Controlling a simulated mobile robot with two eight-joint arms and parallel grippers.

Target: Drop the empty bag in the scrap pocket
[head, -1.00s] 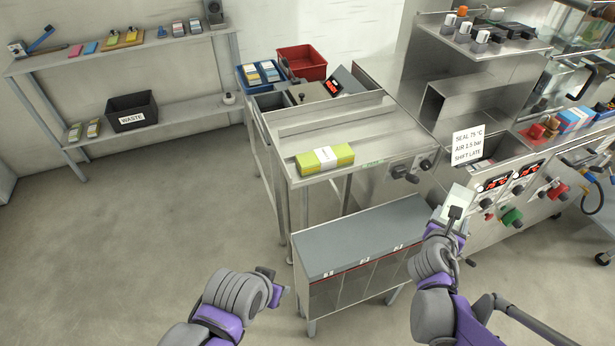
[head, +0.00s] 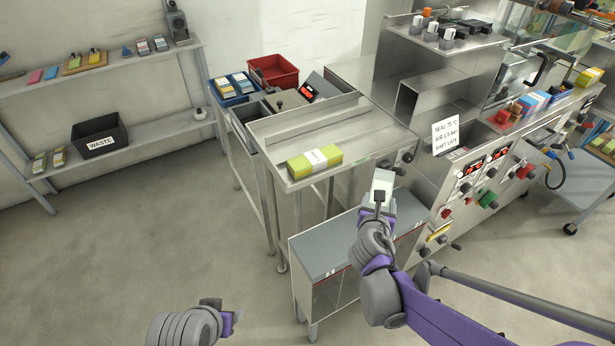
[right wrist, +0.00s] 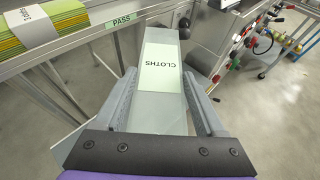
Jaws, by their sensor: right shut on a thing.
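My right gripper (head: 381,194) is shut on the empty bag (head: 382,181), a flat, pale, translucent sleeve. It holds the bag up in front of the steel bench's right end, above the grey-topped cabinet. In the right wrist view the bag (right wrist: 161,68) lies between the fingers of the gripper (right wrist: 162,88), with a pale label reading CLOTHS. My left gripper (head: 229,314) is low at the front, over the floor and away from everything; its fingers are too small to judge. No pocket marked as scrap can be read in these views.
A yellow-green cloth pack (head: 314,161) lies on the steel bench (head: 290,130). The grey-topped cabinet (head: 318,248) stands in front. A black WASTE bin (head: 99,137) is on the left shelf; red (head: 273,70) and blue (head: 233,92) bins stand behind the bench. Floor at left is clear.

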